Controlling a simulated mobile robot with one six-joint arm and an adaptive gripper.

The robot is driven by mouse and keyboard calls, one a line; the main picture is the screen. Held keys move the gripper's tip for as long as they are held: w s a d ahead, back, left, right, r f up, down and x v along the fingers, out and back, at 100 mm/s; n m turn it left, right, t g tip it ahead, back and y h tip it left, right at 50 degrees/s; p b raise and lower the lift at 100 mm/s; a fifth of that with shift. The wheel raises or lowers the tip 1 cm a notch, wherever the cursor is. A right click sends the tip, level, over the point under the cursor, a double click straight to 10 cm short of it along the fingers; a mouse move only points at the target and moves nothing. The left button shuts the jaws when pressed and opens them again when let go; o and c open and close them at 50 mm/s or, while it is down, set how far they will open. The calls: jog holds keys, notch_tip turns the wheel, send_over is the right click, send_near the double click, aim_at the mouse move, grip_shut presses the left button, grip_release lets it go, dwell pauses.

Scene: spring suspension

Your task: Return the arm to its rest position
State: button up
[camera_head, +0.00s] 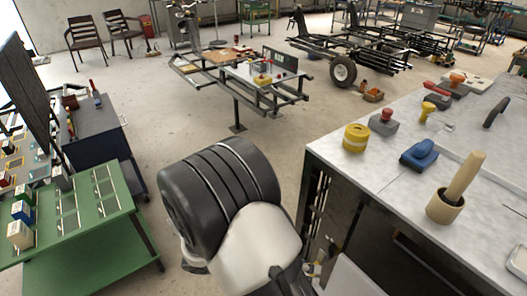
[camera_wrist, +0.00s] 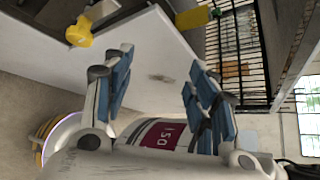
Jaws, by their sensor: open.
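My gripper (camera_wrist: 162,82) shows in the wrist view with its two blue-padded fingers spread wide apart. It is open, and nothing sits between the fingers. A pale flat surface lies behind the gap, apart from the pads as far as I can tell. In the head view a large black ribbed cylinder and a rounded white part, which look like my own arm, fill the bottom centre. The gripper's fingers cannot be made out in the head view.
A grey workbench (camera_head: 345,168) stands close on the right, holding a yellow roll (camera_head: 356,138), a blue tool (camera_head: 419,155) and a wooden mallet-like piece (camera_head: 464,180). A green table (camera_head: 92,238) is at left. A metal frame (camera_head: 290,97) stands beyond open floor (camera_head: 185,120).

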jog(key=s+d+r+m+t+y, duration=0.2)
jog(key=s+r+m+y, duration=0.3)
jog(key=r+m, duration=0.5)
jog(key=s+d+r+m+t+y, duration=0.2)
jog(key=s+r+m+y, duration=0.4)
jog(key=m, duration=1.3)
jog(key=shift+d+r+y, duration=0.45)
jog(key=shift+r+y, duration=0.55)
jog(key=shift+r, duration=1.25)
